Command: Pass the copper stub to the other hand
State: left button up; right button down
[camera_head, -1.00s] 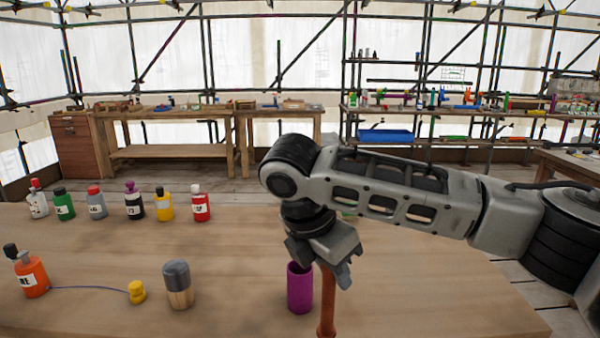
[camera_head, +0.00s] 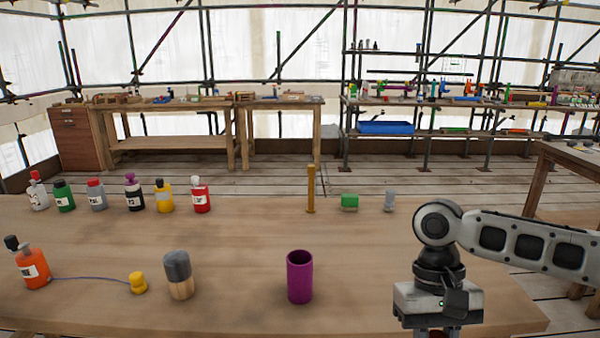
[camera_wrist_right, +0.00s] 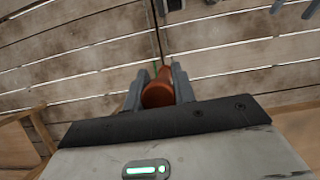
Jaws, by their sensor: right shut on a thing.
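My right gripper (camera_head: 440,330) is at the bottom right of the head view, over the right part of the workbench, with its fingertips cut off by the picture's lower edge. The right wrist view shows the right gripper (camera_wrist_right: 158,88) shut on the copper stub (camera_wrist_right: 158,94), a reddish-brown rounded piece between the two fingers. The stub's far part narrows away from the camera. In the head view the stub is not clearly visible. My left gripper is not in view.
A purple cup (camera_head: 300,277) stands mid-bench, left of my right gripper. A grey-topped wooden cylinder (camera_head: 179,275), a yellow cap (camera_head: 138,283) and an orange bottle (camera_head: 31,266) are further left.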

aim_at(442, 335)
notch_tip(442, 335, up, 4)
jog(key=shift+r, duration=0.2)
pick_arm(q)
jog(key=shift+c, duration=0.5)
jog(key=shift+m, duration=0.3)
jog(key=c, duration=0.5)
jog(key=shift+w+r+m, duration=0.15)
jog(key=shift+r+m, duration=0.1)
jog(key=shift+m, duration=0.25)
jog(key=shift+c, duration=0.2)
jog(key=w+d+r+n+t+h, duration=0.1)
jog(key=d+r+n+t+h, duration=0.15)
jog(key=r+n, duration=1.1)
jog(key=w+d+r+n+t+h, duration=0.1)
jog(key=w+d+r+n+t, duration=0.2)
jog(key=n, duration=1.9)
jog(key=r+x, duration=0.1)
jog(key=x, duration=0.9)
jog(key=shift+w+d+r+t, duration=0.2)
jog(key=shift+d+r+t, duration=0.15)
pick_arm(e)
jog(key=w+a+n+h, duration=0.1)
jog(key=a+n, duration=0.3)
jog(key=a, duration=0.8)
jog(key=w+a+n+t+h, duration=0.1)
jog(key=a+n, duration=0.2)
jog(key=a, duration=0.8)
jog(key=shift+w+a+n+h, duration=0.35)
jog(key=shift+a+n+h, duration=0.05)
